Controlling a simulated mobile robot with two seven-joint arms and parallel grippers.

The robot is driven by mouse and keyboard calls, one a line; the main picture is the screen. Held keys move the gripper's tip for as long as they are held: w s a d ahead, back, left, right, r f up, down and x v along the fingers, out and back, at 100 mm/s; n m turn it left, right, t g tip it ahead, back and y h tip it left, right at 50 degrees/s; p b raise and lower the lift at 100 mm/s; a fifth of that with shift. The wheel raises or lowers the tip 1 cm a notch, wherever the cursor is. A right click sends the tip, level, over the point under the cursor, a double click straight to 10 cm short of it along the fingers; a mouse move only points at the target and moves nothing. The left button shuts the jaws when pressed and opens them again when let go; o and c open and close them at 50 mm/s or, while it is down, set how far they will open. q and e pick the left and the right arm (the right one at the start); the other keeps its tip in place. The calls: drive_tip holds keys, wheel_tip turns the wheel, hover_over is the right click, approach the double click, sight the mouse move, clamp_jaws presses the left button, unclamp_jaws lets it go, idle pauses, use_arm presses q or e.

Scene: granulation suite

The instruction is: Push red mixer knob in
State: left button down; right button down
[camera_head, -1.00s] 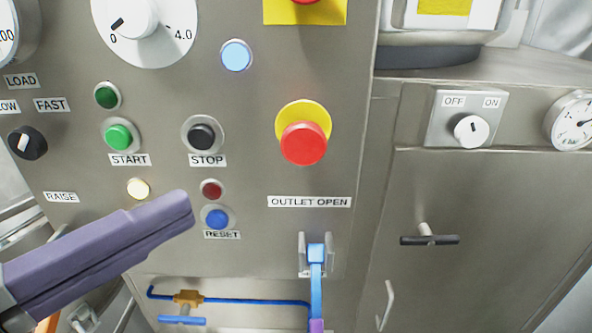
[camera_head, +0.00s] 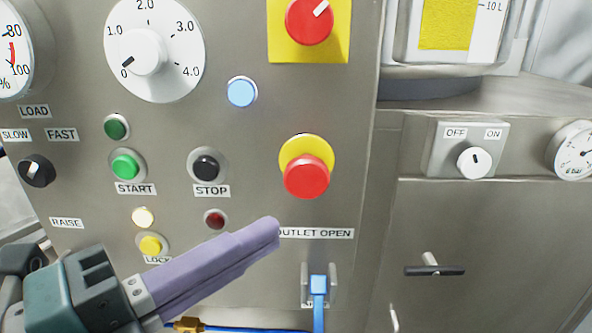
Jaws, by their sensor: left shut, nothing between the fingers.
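The red mushroom knob (camera_head: 306,177) stands out from its yellow collar (camera_head: 307,147) on the grey steel mixer panel (camera_head: 240,130), above the OUTLET OPEN label (camera_head: 318,233). A second red part, a rotary knob (camera_head: 309,20) with a white pointer, sits on a yellow plate at the top. My left gripper (camera_head: 268,231) comes in from the lower left with its purple fingers shut and empty. In the picture its tip is below and left of the mushroom knob, apart from it, and covers the start of the label. My right gripper is not in view.
Close by are the green START (camera_head: 125,166) and black STOP (camera_head: 206,167) buttons, a small dark red lamp (camera_head: 215,219) and a blue lamp (camera_head: 241,92). A blue-handled valve (camera_head: 318,288) is below. The panel right of the mushroom knob is bare.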

sight(319, 182)
use_arm(q)
drive_tip(key=shift+w+d+p, duration=0.15)
drive_tip(key=shift+w+d, duration=0.3)
drive_tip(key=shift+w, duration=0.7)
drive_tip(key=shift+w+d+p, duration=0.1)
drive_tip(key=shift+w+d, duration=0.4)
drive_tip(key=shift+w, duration=0.6)
drive_tip(key=shift+w+d+p, duration=0.15)
drive_tip(key=shift+w+d, duration=0.3)
drive_tip(key=shift+w, duration=0.7)
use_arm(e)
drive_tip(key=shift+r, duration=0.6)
